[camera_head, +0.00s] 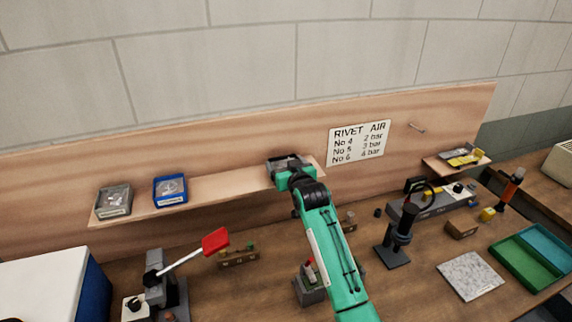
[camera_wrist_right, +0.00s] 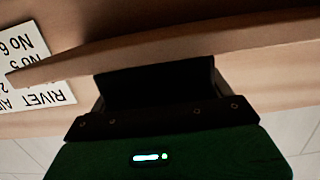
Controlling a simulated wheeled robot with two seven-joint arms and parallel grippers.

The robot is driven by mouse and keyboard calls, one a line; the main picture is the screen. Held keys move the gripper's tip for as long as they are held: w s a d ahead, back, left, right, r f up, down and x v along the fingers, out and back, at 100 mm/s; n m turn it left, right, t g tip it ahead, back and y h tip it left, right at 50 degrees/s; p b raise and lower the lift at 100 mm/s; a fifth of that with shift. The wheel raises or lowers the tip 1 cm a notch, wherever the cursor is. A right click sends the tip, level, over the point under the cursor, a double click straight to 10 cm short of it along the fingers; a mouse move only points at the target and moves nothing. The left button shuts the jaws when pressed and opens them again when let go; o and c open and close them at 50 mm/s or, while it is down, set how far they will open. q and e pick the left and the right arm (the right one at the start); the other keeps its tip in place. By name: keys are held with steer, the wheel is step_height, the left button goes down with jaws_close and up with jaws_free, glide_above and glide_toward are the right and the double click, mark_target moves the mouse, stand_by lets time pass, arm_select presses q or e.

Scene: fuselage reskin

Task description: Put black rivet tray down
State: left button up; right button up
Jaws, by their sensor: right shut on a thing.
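The black rivet tray (camera_head: 287,161) is at the right end of the long wooden shelf (camera_head: 226,189) in the head view. My right gripper (camera_head: 290,168) is shut on its near side, and my green arm reaches up to it from below. I cannot tell whether the tray rests on the shelf or hangs just above it. In the right wrist view, dark shapes (camera_wrist_right: 155,85) lie between the gripper body and the shelf edge (camera_wrist_right: 190,42); fingers and tray are hard to tell apart there. My left gripper is not in view.
A grey tray (camera_head: 114,200) and a blue tray (camera_head: 171,189) stand on the shelf's left part, with bare shelf between the blue and black trays. The rivet sign (camera_head: 358,140) is right of the shelf. A red-handled lever tool (camera_head: 214,241) stands on the bench below.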

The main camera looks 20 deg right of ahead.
steer(key=o, duration=1)
steer(key=shift+s, duration=0.1)
steer(key=shift+s, duration=0.25)
steer(key=s+b, duration=0.1)
steer(key=s, duration=0.3)
steer(key=s+r+b, duration=0.1)
steer(key=s+b, duration=0.1)
steer(key=s, duration=0.2)
steer(key=s+r+b, duration=0.1)
steer(key=s, duration=0.4)
steer(key=shift+d+b, duration=0.2)
steer(key=shift+b, duration=0.2)
steer(key=shift+f, duration=0.1)
